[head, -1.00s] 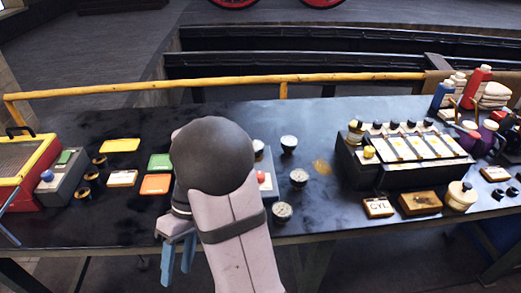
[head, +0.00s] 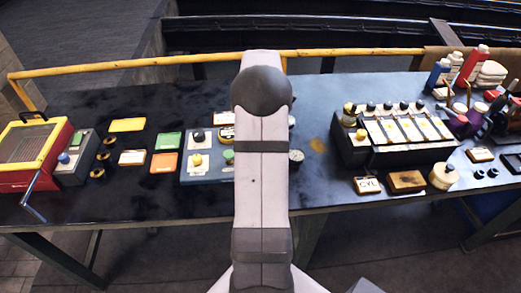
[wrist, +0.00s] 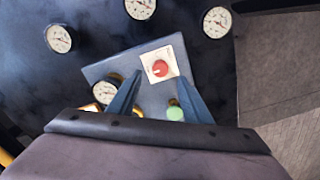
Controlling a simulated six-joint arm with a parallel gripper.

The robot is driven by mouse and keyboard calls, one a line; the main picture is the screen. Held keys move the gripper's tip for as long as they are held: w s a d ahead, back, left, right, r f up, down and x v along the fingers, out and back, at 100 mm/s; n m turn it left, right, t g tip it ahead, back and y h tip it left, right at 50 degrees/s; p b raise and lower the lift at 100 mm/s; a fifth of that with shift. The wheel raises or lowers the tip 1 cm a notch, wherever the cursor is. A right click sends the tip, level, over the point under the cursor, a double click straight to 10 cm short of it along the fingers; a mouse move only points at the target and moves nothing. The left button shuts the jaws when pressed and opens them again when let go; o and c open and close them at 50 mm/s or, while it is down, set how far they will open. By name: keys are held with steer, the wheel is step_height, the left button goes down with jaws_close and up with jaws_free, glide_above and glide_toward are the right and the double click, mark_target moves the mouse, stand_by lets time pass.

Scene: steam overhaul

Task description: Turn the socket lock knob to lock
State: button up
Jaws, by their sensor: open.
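A red round knob (wrist: 160,68) with a pale mark sits on a cream square plate on a blue-grey panel in the wrist view. No label on it can be read, so I cannot confirm that it is the socket lock knob. My gripper (wrist: 160,77) is open, with its dark blue fingers reaching over the panel on either side, short of the knob in the picture. Nothing is between the fingers. The panel (head: 190,173) also shows in the head view, with a black knob (head: 198,136) and a yellow knob (head: 196,160). My arm hides its right part and my gripper there.
Several white dial gauges surround the panel, one at left (wrist: 58,38) and one at right (wrist: 216,22). A green button (wrist: 175,114) lies close to the right finger. A block with slanted strips (head: 400,135) stands to the right on the bench.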

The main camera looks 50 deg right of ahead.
steer(key=shift+f+p, duration=1.1)
steer(key=shift+f, duration=2.35)
steer(key=c, duration=1.1)
